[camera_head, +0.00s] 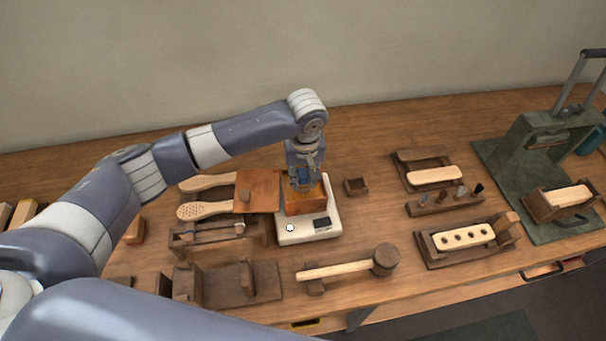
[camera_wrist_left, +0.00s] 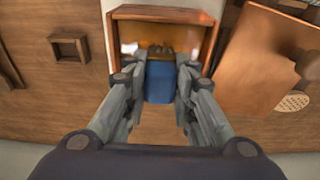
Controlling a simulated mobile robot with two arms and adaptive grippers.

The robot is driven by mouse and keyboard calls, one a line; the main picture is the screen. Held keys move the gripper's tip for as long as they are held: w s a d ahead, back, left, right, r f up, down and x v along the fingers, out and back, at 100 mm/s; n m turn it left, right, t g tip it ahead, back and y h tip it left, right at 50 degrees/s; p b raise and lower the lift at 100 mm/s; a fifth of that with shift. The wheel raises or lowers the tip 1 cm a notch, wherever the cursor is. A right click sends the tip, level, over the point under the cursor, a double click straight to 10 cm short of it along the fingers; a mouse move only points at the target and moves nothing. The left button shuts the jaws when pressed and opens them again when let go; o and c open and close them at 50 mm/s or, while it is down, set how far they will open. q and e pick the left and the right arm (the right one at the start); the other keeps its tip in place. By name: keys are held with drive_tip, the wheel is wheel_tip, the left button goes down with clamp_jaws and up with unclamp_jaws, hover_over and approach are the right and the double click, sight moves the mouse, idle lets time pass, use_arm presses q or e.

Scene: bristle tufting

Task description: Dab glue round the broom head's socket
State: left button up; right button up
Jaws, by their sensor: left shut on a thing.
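My left gripper (camera_head: 303,180) reaches down over an open orange-brown wooden box (camera_head: 305,207) on a white scale (camera_head: 322,230). Its fingers, seen in the left wrist view (camera_wrist_left: 160,85), are closed on a blue block-like thing (camera_wrist_left: 159,82). The blue thing is partly within the box opening, and its far end is hard to make out. A pale wooden block with several holes (camera_head: 463,237) sits in a dark wooden holder (camera_head: 427,250) at the right. I cannot tell for sure which piece is the broom head, and no glue is clearly recognisable. My right gripper is out of view.
A brown board (camera_head: 257,190) lies left of the box, beside pale brush backs (camera_head: 205,211). A small square tray (camera_head: 356,186), a peg rack (camera_head: 445,201) and a green press (camera_head: 540,140) stand to the right.

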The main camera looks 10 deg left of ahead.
sight(303, 171)
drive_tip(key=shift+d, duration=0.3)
use_arm(q)
drive_tip(key=shift+f, duration=0.45)
idle(0.6)
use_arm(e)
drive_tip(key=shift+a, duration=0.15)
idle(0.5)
use_arm(q)
drive_tip(key=shift+f+p, duration=0.15)
drive_tip(key=shift+p, duration=0.35)
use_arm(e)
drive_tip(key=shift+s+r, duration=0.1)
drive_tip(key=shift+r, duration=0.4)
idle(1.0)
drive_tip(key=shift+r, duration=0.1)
use_arm(q)
wheel_tip(303, 171, up, 7)
drive_tip(key=p, duration=0.9)
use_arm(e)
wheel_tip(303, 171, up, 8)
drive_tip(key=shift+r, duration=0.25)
